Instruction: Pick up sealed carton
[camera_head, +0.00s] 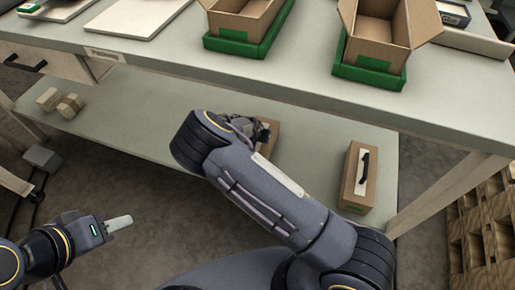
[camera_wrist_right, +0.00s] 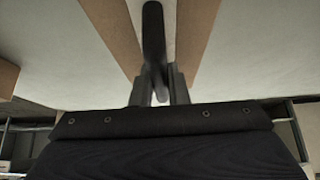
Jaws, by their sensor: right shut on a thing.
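A sealed brown carton (camera_head: 267,138) sits on the lower shelf, partly hidden behind my right arm. My right gripper (camera_head: 250,128) is at this carton and is mostly hidden by its own wrist in the head view. In the right wrist view, my right gripper (camera_wrist_right: 158,92) is shut on the black handle (camera_wrist_right: 153,35) that runs along a pale strip on the carton's brown face (camera_wrist_right: 198,40). A second sealed carton (camera_head: 350,190) with a black handle stands apart on the shelf to the right. My left gripper (camera_head: 120,223) hangs empty at lower left; its finger gap is unclear.
Two open cartons (camera_head: 240,22) (camera_head: 379,30) rest in green trays on the table (camera_head: 300,75) above. The lower shelf (camera_head: 140,110) has small wooden blocks (camera_head: 69,105) at left. A table leg (camera_head: 440,196) and wooden pallets (camera_head: 485,235) stand at right.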

